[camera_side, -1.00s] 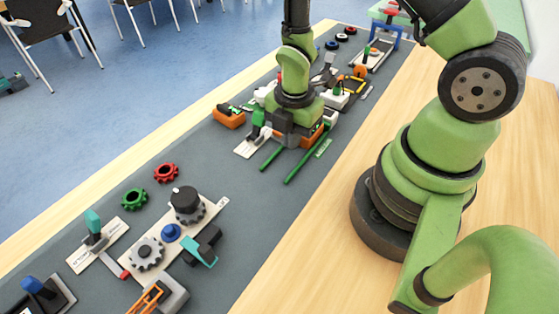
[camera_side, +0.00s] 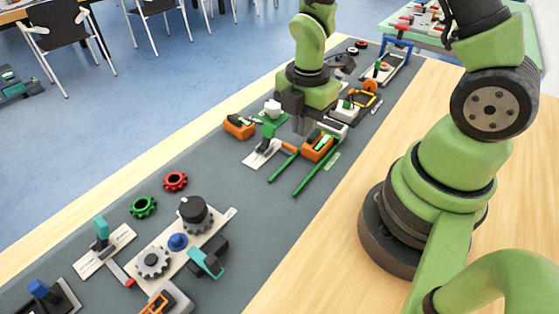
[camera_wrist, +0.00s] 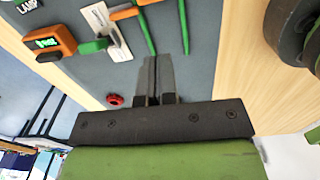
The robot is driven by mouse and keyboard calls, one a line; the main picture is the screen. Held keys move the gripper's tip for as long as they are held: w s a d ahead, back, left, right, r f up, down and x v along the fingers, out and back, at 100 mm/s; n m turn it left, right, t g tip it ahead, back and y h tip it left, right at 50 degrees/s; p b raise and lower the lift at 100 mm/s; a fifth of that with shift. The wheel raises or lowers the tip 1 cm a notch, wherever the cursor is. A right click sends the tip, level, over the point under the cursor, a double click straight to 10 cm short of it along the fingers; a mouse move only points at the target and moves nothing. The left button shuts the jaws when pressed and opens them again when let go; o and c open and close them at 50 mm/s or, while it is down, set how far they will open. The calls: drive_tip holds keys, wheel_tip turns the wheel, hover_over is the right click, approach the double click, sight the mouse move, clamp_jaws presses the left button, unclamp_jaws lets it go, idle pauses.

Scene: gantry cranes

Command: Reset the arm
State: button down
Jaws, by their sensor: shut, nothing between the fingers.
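My gripper (camera_side: 300,122) is in the upper middle of the side view, above the dark grey mat (camera_side: 225,150). Its fingers point down and are shut with nothing between them. In the wrist view the two fingers (camera_wrist: 158,75) lie side by side over the mat. An orange box with a green display (camera_side: 318,147) stands right beside the gripper in the side view. My arm hides part of the things behind it.
Another orange box (camera_side: 239,126) and a green-handled lever on a white plate (camera_side: 265,148) are near the gripper. Green rods (camera_side: 316,175) lie in front. Red (camera_side: 175,181) and green gears (camera_side: 143,206) and a gear board (camera_side: 170,262) are nearer the camera. Bare mat lies between.

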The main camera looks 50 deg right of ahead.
wheel_tip(320, 180, up, 14)
drive_tip(key=s+a+m+t, duration=0.2)
drive_tip(key=m+t, duration=0.2)
drive_tip(key=m, duration=0.7)
drive_tip(key=s+a+r+m+t+y, duration=0.2)
drive_tip(key=s+r+m+t, duration=0.1)
drive_tip(key=s+r+m, duration=0.4)
drive_tip(key=m, duration=0.3)
drive_tip(key=shift+s+a+r, duration=0.2)
drive_tip(key=shift+a+r, duration=0.05)
drive_tip(key=shift+r, duration=0.15)
